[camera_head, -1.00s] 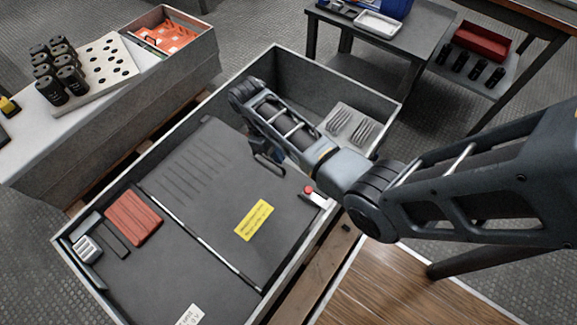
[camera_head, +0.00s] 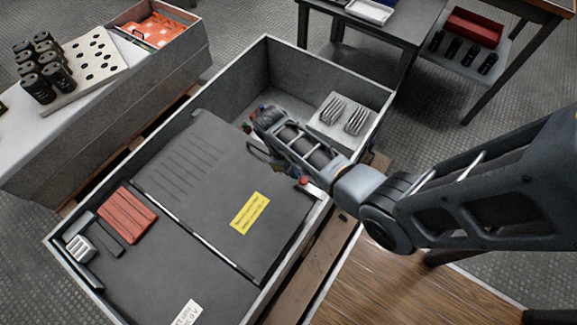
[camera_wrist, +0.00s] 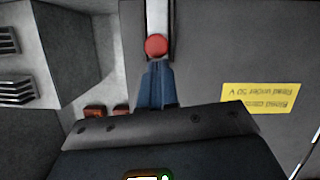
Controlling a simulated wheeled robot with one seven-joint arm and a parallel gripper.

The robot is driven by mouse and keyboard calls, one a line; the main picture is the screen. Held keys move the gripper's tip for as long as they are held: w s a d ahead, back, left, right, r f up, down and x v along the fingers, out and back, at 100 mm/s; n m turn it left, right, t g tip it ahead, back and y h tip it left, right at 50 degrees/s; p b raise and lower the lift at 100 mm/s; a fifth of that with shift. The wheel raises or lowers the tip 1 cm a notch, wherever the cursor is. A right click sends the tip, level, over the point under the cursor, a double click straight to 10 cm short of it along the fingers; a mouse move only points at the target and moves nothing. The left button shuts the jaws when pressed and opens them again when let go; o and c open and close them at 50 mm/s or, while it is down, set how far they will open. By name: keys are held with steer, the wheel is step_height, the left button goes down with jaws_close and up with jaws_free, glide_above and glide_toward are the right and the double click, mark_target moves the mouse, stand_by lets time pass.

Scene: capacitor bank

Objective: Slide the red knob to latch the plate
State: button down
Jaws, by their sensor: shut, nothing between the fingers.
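The red knob (camera_head: 304,181) stands at the right edge of the dark grey plate (camera_head: 215,190), on a pale metal strip. In the wrist view the red knob (camera_wrist: 155,45) is at the near end of that strip, which runs up and away from it. My gripper (camera_wrist: 157,68) is shut and empty, with its bluish fingertips right beside the knob; I cannot tell whether they touch it. In the head view my forearm and wrist hide most of the gripper. The plate lies flat in the grey bin and has a yellow label (camera_head: 250,213).
The bin's wall (camera_head: 330,68) surrounds the plate. A grey block with metal fins (camera_head: 344,119) sits in its back right corner. A dark handle (camera_head: 257,152) stands at the plate's back edge. A red block (camera_head: 127,215) lies at the left. Small reddish parts (camera_wrist: 95,111) show beside my fingers.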

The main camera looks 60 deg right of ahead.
steer(key=shift+s, duration=0.1)
steer(key=shift+s+r+p, duration=0.15)
steer(key=shift+s+p, duration=0.5)
steer(key=shift+p, duration=0.2)
steer(key=shift+s, duration=0.35)
steer(key=shift+s+f, duration=0.15)
steer(key=shift+f, duration=0.1)
steer(key=shift+r, duration=0.1)
steer(key=p+v, duration=0.2)
steer(key=v, duration=0.6)
